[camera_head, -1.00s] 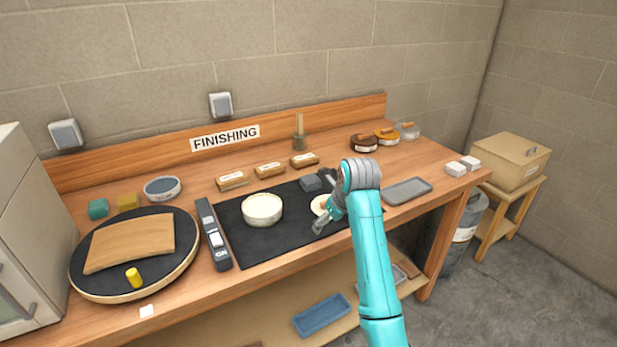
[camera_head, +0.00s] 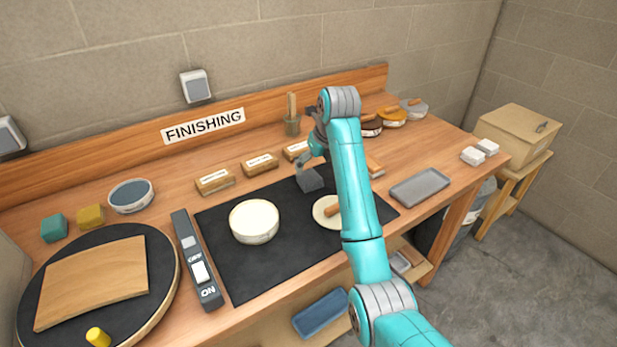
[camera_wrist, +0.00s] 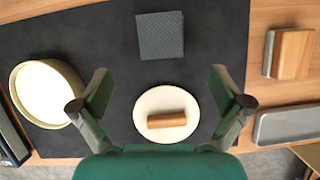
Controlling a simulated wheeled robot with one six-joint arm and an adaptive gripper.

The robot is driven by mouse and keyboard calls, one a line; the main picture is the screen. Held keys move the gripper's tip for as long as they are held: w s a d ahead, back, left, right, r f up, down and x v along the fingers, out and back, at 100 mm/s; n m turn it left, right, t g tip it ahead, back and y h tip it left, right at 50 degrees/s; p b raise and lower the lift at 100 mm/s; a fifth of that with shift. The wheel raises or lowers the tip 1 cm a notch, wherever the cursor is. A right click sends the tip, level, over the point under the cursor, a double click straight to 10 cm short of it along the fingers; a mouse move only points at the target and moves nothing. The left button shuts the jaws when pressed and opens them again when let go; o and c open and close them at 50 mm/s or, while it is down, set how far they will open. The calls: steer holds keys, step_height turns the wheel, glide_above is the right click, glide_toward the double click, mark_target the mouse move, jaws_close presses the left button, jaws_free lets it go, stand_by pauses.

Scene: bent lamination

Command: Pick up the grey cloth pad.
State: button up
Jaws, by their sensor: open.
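The grey cloth pad (camera_head: 309,179) lies on the black mat (camera_head: 262,265), near its back edge. In the wrist view the pad (camera_wrist: 160,36) is a dark grey textured square beyond my fingertips. My gripper (camera_head: 312,162) is above the mat at the pad in the head view, partly hidden by my arm. In the wrist view my gripper (camera_wrist: 160,88) is open and empty, its fingers wide apart. A round cream disc (camera_wrist: 150,100) with a wooden handle lies on the mat between and below the fingers. The pad is not between the fingers.
A cream bowl (camera_head: 254,221) stands on the mat left of the pad. Several wooden brushes or blocks (camera_head: 260,164) line the back. A grey tray (camera_head: 420,187) is at the right. A switch box (camera_head: 197,262) and round turntable (camera_head: 165,285) are at the left.

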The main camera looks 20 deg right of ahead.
mark_target(310, 177)
steer(key=shift+w+x, duration=0.2)
steer(key=shift+x, duration=1.9)
steer(key=shift+w+x, duration=0.15)
steer(key=shift+x, duration=1.9)
steer(key=shift+r, duration=0.1)
steer(key=c, duration=1.1)
